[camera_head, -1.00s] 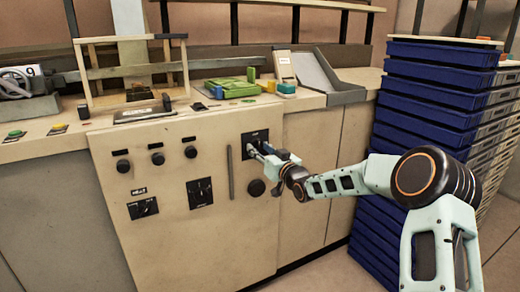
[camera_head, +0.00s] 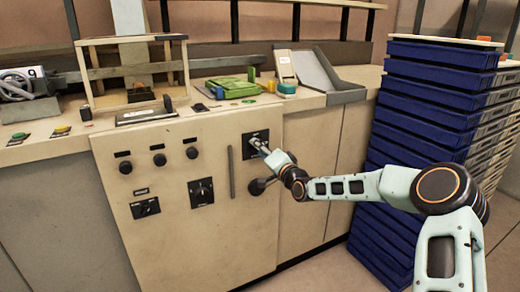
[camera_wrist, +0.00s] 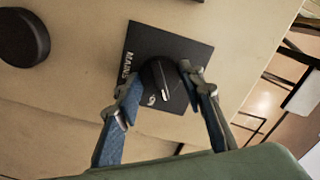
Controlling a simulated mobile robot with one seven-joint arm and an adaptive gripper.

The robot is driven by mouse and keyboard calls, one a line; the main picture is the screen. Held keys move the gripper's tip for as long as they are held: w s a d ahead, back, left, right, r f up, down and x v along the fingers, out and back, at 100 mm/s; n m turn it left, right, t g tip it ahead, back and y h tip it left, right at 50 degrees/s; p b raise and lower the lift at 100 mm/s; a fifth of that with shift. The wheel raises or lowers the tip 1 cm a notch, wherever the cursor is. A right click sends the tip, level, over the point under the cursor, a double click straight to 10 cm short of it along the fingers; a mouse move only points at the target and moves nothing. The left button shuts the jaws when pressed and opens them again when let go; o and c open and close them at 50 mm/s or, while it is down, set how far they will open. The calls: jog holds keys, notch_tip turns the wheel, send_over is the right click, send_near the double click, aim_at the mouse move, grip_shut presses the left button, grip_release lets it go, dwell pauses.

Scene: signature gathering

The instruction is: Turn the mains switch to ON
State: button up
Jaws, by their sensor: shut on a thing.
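The mains switch is a round black knob (camera_wrist: 154,78) on a black square plate lettered MAINS (camera_wrist: 186,43). The knob has a pale pointer mark, which points to the lower part of the wrist picture. A small white symbol sits beside it; I cannot read an ON mark. My gripper (camera_wrist: 160,88) is shut on the knob, with one blue-grey finger on each side of it. In the head view the plate (camera_head: 248,137) is at the upper right of the beige cabinet front, and my gripper (camera_head: 262,147) covers the knob.
A black knob (camera_head: 257,187) is just below my gripper, and a vertical handle (camera_head: 231,172) is to its left. Other knobs (camera_head: 159,160) and a rotary switch (camera_head: 201,192) are farther left. Stacked blue trays (camera_head: 425,105) stand to the right, behind my arm.

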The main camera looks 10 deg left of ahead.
jog(key=shift+m+b, duration=0.55)
jog(key=shift+m, duration=2.65)
jog(key=o, duration=1.1)
jog(key=v, duration=1.2)
